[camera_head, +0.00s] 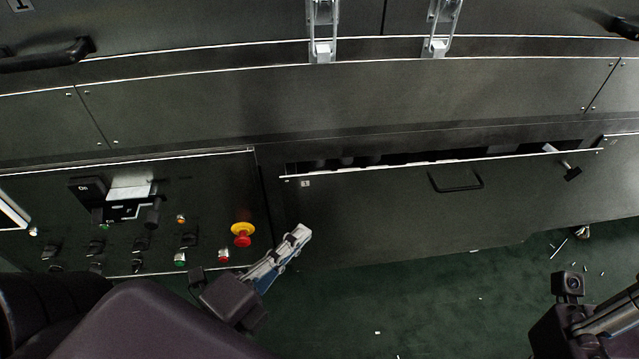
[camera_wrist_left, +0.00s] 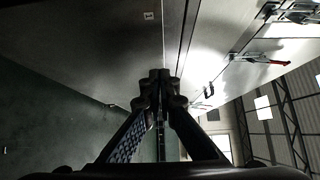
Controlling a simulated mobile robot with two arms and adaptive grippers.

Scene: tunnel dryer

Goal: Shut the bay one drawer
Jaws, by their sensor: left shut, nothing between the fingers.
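The bay one drawer (camera_head: 400,215) has a wide dark front with a small "1" label and a black handle (camera_head: 455,181). A dark gap shows behind its top edge, so it stands partly open. My left gripper (camera_head: 300,234) is shut and empty, in front of the left part of the drawer front. Whether it touches the front I cannot tell. In the left wrist view the fingertips (camera_wrist_left: 160,76) are together, and the labelled drawer front (camera_wrist_left: 100,45) fills the upper left. My right gripper (camera_head: 610,315) is partly in view at the lower right, its fingers not clear.
A control panel (camera_head: 210,205) with a yellow-and-red emergency button (camera_head: 243,233) and several knobs is left of the drawer. A black-ended lever (camera_head: 571,171) sticks out near the drawer's right end. Metal latches (camera_head: 322,45) hang above. The green floor (camera_head: 400,300) has small scraps.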

